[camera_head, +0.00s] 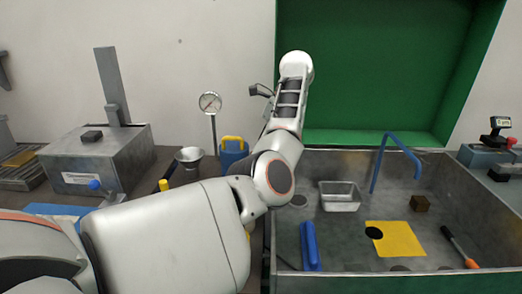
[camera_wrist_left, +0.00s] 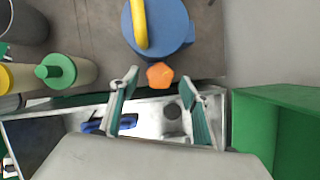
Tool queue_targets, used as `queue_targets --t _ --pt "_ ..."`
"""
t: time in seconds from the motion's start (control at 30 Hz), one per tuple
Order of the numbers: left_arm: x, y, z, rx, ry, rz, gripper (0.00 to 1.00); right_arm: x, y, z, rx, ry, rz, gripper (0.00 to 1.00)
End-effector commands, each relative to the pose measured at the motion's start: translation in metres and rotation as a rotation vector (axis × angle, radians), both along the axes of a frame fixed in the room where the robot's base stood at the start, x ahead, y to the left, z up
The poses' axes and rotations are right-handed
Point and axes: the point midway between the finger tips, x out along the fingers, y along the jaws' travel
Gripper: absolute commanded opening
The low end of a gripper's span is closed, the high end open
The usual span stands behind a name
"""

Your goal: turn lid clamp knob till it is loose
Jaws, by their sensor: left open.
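An orange lobed knob (camera_wrist_left: 160,75) shows in the left wrist view, beside a round blue container (camera_wrist_left: 172,25) with a yellow handle. I cannot tell how the knob is attached. My left gripper (camera_wrist_left: 158,100) is open, its two fingertips apart on either side of the knob's lower edge in the picture; I see no contact. The blue container (camera_head: 232,157) also shows in the head view, behind my left arm, where the knob and the left gripper are hidden. My right gripper is in neither view.
A metal sink (camera_head: 340,250) holds a small pan (camera_head: 340,196), a yellow sheet (camera_head: 397,240) and an orange-handled tool (camera_head: 460,247). A metal box with a blue knob (camera_head: 95,184) stands left. A gauge (camera_head: 210,103) and a green-capped bottle (camera_wrist_left: 62,70) are near the container.

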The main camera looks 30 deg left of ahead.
Motion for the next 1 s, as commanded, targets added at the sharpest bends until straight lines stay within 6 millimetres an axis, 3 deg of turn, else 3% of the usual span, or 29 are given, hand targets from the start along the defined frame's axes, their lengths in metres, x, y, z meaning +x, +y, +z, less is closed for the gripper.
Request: queue_targets --t 0.4,0.43,0.57,0.6,1.0 --pt "-0.001 0.005 -0.010 0.001 -0.002 -0.001 0.46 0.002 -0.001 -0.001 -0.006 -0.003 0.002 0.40" --pt "-0.001 0.005 -0.010 0.001 -0.002 -0.001 0.44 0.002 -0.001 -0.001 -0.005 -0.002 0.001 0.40" --pt "-0.001 0.005 -0.010 0.001 -0.001 0.000 0.10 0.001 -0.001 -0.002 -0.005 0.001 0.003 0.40" --pt "-0.001 0.005 -0.010 0.001 -0.001 0.000 0.08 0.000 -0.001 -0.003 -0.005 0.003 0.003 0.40" --pt "0.000 0.005 -0.012 0.001 0.001 0.065 0.08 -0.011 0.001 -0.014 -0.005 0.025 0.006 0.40"
